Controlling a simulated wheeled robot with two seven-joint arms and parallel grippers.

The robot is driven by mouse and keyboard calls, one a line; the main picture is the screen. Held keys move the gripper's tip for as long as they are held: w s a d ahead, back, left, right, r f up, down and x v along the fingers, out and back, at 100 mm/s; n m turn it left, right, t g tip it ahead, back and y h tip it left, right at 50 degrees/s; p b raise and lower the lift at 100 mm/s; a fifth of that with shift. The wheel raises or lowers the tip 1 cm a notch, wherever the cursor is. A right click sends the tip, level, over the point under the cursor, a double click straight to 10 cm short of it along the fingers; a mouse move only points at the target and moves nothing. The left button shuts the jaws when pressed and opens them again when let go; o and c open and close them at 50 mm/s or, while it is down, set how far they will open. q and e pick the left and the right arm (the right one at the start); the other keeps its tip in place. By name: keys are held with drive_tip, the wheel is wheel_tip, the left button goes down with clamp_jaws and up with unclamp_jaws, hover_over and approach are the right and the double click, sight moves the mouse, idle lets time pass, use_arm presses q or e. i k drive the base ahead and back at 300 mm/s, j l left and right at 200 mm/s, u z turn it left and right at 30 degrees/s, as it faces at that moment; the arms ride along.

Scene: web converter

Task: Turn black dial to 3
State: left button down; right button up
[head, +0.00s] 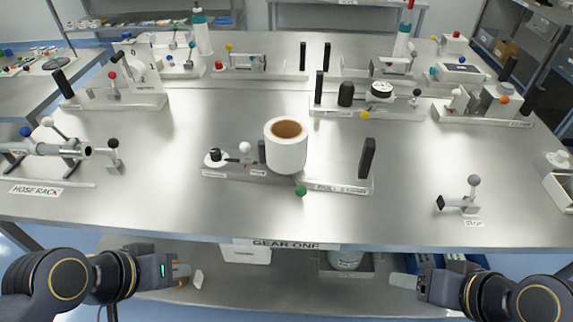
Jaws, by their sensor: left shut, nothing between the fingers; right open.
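A smaller white dial with a dark top (215,157) sits on the middle front station. I cannot tell for sure which one the task means. My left gripper (184,270) is shut and empty below the table's front edge, at left. My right gripper (398,280) is open and empty below the front edge, at right. Both are far from the dials.
The steel table (420,215) has a front edge labelled GEAR ONE. A white roll (286,147) stands at the middle front. A grey-knobbed lever (473,190) stands at the front right, a hose rack (50,150) at the left. Bare tabletop lies between the stations.

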sight(216, 155)
drive_tip(key=u, duration=0.35)
drive_tip(key=i+j+u, duration=0.15)
drive_tip(key=u, duration=0.3)
drive_tip(key=i+j+u, duration=0.15)
drive_tip(key=u, duration=0.3)
drive_tip(key=i+u, duration=0.25)
drive_tip(key=u, duration=0.2)
